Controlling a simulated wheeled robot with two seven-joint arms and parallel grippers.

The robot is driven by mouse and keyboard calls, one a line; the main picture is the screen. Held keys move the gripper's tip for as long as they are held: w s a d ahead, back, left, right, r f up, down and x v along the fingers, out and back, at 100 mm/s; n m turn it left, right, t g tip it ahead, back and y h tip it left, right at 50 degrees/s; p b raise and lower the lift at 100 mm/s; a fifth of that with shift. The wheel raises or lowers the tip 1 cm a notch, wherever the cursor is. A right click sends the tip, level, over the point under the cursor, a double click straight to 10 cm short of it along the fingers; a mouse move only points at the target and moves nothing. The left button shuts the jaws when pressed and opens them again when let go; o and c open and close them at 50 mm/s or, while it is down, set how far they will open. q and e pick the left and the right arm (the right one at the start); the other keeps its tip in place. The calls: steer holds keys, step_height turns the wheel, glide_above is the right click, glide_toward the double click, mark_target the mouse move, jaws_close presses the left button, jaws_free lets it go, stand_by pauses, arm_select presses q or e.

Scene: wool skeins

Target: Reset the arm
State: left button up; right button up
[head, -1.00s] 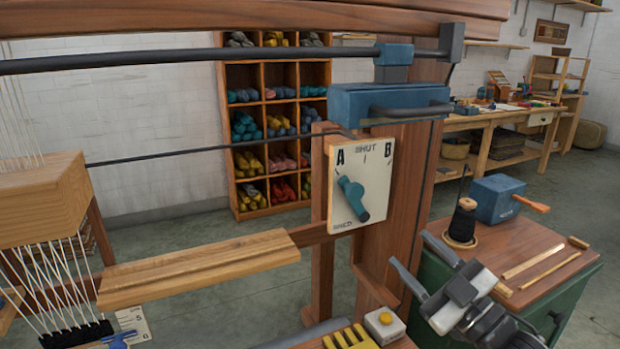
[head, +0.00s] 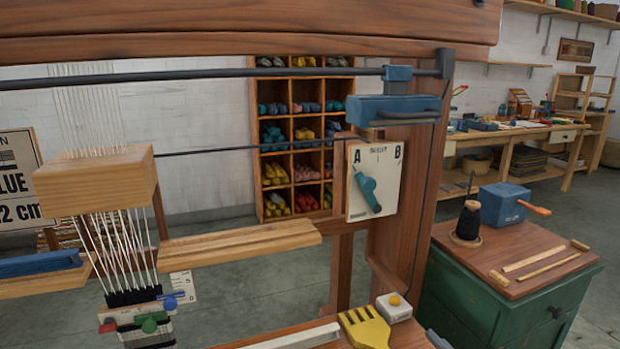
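Only a small grey tip of my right arm or gripper (head: 437,340) shows at the bottom edge, right of the yellow comb; its fingers cannot be made out. My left gripper is not in view. A white dial plate (head: 388,180) marked A and B is fixed to the wooden loom post. Its teal lever (head: 367,190) slants from upper left, near A, to lower right. No gripper touches it.
A green cabinet (head: 480,295) carries a dark spool (head: 468,222), a blue box (head: 503,203) and sticks. A wooden block with threads (head: 95,180) hangs left.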

steer(key=s+a+f+m+g+h, duration=0.1)
steer(key=s+f+m+g+h, duration=0.1)
steer(key=s+f, duration=0.5)
steer(key=s+a+f+m+g+h, duration=0.2)
steer(key=s+f+m+g, duration=0.1)
steer(key=s+f, duration=0.5)
steer(key=shift+s+a+m+g, duration=0.3)
steer(key=shift+s+m+g, duration=0.1)
steer(key=shift+g, duration=0.2)
steer(key=shift+f, duration=0.15)
stand_by(0.4)
